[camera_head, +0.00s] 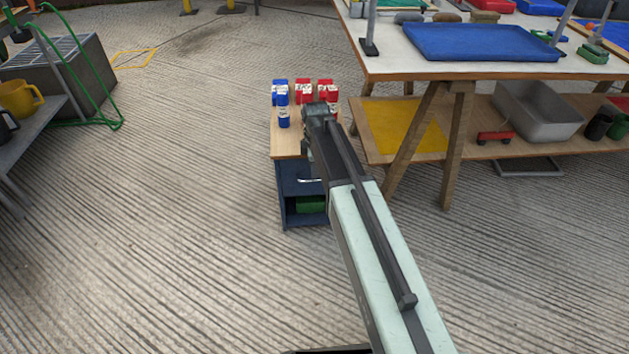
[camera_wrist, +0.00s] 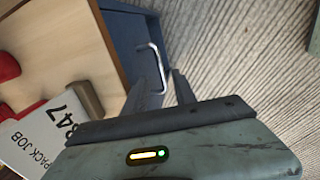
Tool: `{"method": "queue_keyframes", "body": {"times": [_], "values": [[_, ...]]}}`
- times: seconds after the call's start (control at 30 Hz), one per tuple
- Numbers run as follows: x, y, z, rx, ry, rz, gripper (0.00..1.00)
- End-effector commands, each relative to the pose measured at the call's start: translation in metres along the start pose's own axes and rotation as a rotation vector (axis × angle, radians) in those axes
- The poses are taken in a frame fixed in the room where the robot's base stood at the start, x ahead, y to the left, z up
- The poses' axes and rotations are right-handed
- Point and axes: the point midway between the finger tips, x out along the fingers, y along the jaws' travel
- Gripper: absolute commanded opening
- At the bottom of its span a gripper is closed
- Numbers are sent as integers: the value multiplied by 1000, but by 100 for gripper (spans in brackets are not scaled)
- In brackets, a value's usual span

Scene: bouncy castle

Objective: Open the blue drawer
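The blue drawer (camera_head: 290,178) sits under the wooden top of a small cabinet, partly hidden behind my arm in the head view. Its front (camera_wrist: 126,38) also shows in the wrist view, with a pale metal bar handle (camera_wrist: 154,52) on it. I cannot tell whether the drawer stands slightly out. My gripper (camera_wrist: 166,78) is at the handle, with its two fingers apart. The handle's near end appears to lie between the fingers; contact is not clear. In the head view the fingers are mostly hidden behind the wrist.
Blue and red bottles and boxes (camera_head: 283,108) stand on the cabinet top (camera_head: 287,143). A green item (camera_head: 311,204) lies in the open shelf below the drawer. A trestle table (camera_head: 462,86) stands close on the right. The floor in front and left is clear.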

Motion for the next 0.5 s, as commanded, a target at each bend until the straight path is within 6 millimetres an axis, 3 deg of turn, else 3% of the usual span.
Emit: {"method": "queue_keyframes", "body": {"times": [0.03, 0.23, 0.5], "values": [[18, -1, 0, 0, 0, 0, 33], [52, -1, 0, 0, 0, 0, 33], [57, 0, 0, 0, 0, 0, 33]]}}
